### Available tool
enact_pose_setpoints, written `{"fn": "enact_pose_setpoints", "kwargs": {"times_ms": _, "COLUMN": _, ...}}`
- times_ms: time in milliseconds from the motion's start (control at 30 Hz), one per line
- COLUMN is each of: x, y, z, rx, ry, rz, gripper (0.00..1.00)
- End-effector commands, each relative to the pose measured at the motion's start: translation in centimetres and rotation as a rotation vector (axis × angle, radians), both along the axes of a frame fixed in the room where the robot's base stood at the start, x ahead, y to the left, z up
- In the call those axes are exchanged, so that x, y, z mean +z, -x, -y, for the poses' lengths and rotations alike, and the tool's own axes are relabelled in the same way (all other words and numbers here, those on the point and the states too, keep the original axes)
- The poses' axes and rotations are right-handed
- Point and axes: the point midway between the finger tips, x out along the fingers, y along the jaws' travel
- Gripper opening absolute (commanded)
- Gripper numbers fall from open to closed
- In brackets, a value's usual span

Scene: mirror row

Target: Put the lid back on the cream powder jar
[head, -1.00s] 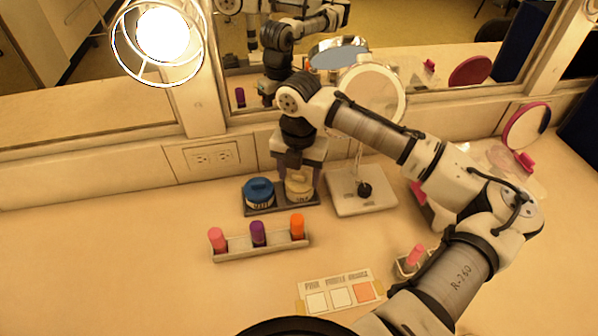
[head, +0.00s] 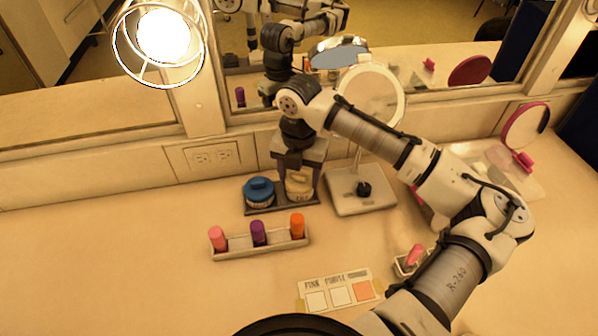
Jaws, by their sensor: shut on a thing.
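The cream powder jar (head: 299,190) stands on a dark tray (head: 283,208) near the mirror wall, to the right of a blue-lidded jar (head: 259,192). My gripper (head: 299,172) points down directly over the cream jar, its fingers at the jar's top. A cream lid (head: 298,178) shows between the fingers, at or just above the jar's mouth. I cannot tell whether the lid is fully seated, as the fingers and the small size hide the seam.
A holder (head: 262,246) with pink, purple and orange lipsticks stands in front. A round mirror on a base (head: 358,205) stands close at the right. A colour card (head: 338,291) lies nearer. The counter at left is clear.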

Motion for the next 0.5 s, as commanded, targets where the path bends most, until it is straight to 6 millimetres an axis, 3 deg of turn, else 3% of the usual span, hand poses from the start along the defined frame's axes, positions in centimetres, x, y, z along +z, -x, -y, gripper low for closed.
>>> {"fn": "enact_pose_setpoints", "kwargs": {"times_ms": 400, "x": 0.00, "y": 0.01, "z": -0.01, "rx": 0.000, "ry": 0.000, "rz": -0.001, "gripper": 0.39}}
{"fn": "enact_pose_setpoints", "kwargs": {"times_ms": 433, "x": 0.00, "y": 0.01, "z": -0.01, "rx": 0.000, "ry": 0.000, "rz": -0.001, "gripper": 0.64}}
{"fn": "enact_pose_setpoints", "kwargs": {"times_ms": 500, "x": 0.00, "y": 0.01, "z": 0.00, "rx": 0.000, "ry": 0.000, "rz": -0.001, "gripper": 0.73}}
